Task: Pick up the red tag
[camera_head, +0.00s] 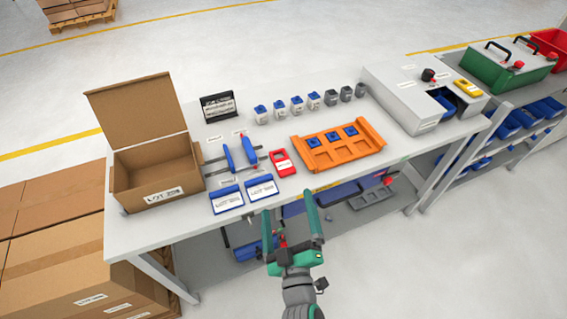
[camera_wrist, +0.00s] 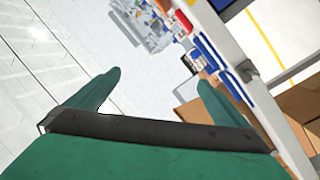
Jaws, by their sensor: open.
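The red tag (camera_head: 282,163) lies flat on the white table, between the blue-handled tools and the orange tray. It has a white label area. My gripper (camera_head: 289,222) is at the table's front edge, nearer the camera than the tag and apart from it. Its two green fingers are spread with nothing between them. In the wrist view my gripper (camera_wrist: 158,90) is also open and empty, and the table appears tilted beyond the fingers. I cannot make out the tag for sure there.
The orange tray (camera_head: 318,157) holds several blue pieces right of the tag. Blue-edged label holders (camera_head: 227,200) lie front left, and blue-handled tools (camera_head: 228,158) lie left. An open cardboard box (camera_head: 152,190) stands at the left end. A grey machine (camera_head: 398,97) stands right.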

